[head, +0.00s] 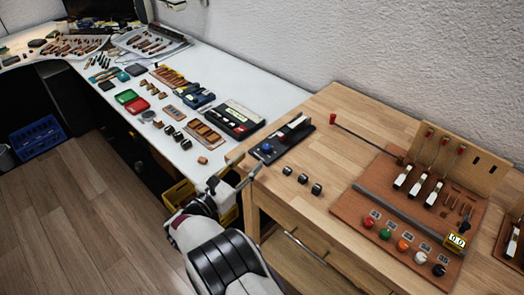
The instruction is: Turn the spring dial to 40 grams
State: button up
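On the wooden bench, a dark base (290,138) carries a blue knob (267,148) at its front left. A brown board (390,222) holds a row of coloured knobs: red (369,222), green (385,234), orange (403,245), white (421,257) and black (438,270), with small number plates behind them. I cannot tell which of these is the spring dial, and no dial setting is readable. My gripper (250,175) is at the bench's left edge, just in front of the blue knob. Its fingers are too small to tell whether they are open.
Several black knobs (302,181) stand loose on the bench between the dark base and the board. A yellow display (456,240) reads about 0.0. A white table (240,75) at left holds many tools.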

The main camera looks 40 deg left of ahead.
aim_at(264, 149)
jog(key=shift+f, duration=0.3)
jog(key=shift+w, duration=0.2)
jog(key=shift+w+a, duration=0.2)
jog(key=shift+w, duration=1.05)
jog(key=shift+w+a, duration=0.15)
jog(key=shift+w, duration=1.05)
jog(key=shift+w+a, duration=0.2)
jog(key=shift+w, duration=1.05)
grip_shut()
